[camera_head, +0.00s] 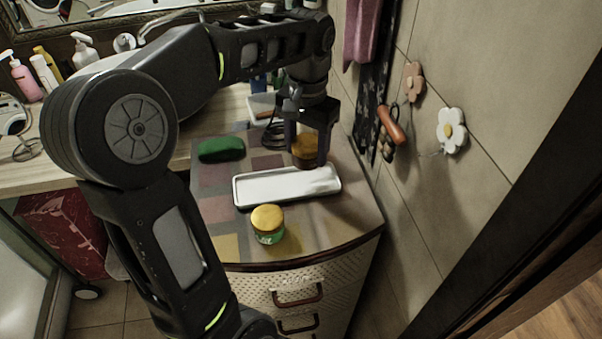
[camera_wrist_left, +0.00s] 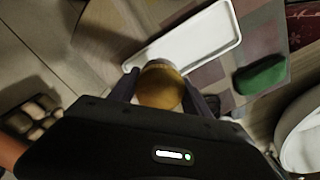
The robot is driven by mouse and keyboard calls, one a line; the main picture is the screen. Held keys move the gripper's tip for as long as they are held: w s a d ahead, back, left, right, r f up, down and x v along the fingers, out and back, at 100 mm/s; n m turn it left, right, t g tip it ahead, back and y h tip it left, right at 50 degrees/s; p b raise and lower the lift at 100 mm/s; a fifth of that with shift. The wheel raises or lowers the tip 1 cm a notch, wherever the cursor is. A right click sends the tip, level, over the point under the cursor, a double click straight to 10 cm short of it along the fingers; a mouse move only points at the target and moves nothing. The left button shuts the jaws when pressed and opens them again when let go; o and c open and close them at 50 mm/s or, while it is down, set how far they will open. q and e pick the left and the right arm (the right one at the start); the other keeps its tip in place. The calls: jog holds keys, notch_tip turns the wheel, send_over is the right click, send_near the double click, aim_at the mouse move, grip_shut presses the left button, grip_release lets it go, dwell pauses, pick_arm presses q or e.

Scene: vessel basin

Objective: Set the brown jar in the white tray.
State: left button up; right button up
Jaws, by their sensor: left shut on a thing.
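The brown jar (camera_head: 303,150) has a golden-brown lid and sits between the fingers of my left gripper (camera_head: 310,150), which is shut on it. In the left wrist view the jar's round lid (camera_wrist_left: 160,88) shows between the two fingers (camera_wrist_left: 160,92). The white tray (camera_head: 240,197) is a shallow rectangle on the cabinet top. In the head view the jar appears just behind the tray's right part; its height above the surface is hard to tell. In the wrist view the tray (camera_wrist_left: 233,20) lies beyond the jar. My right gripper is not in view.
A green jar with a gold lid (camera_head: 267,224) stands in front of the tray. A green soap-like object (camera_head: 221,149) lies behind the tray's left end. The tiled wall with flower hooks (camera_head: 451,130) is close on the right. The cabinet's front edge is curved.

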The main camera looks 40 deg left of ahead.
pick_arm(q)
jog(key=shift+f, duration=1.35)
notch_tip(320, 180, down, 3)
jog(key=shift+f+p, duration=0.1)
jog(key=shift+p, duration=0.2)
jog(key=shift+f, duration=0.25)
